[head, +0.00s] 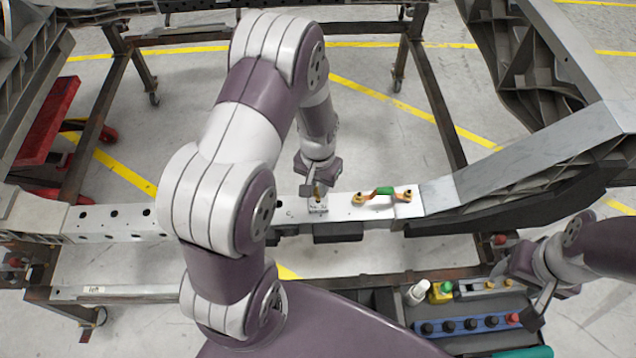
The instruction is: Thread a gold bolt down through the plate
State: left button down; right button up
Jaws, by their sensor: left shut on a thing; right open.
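My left gripper (319,187) is shut on a gold bolt (317,195) and points down at the crossbeam. The bolt looks upright, just over a small pale plate (318,208) with dark lettering. I cannot tell whether its tip is inside a hole in the plate, since the gripper covers much of it. My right gripper (538,303) is open, over the right end of the parts tray and away from the beam.
A green-and-copper handle piece (384,192) with gold bolt heads at its ends sits on the beam (345,211) right of the plate. Chassis rails rise at both sides.

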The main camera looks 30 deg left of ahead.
pick_arm(q)
jog(key=shift+f, duration=0.55)
jog(key=shift+f+b, duration=0.1)
jog(key=shift+b, duration=0.2)
jog(key=shift+f+b, duration=0.3)
jog(key=shift+f, duration=0.3)
jog(key=shift+s+f, duration=0.1)
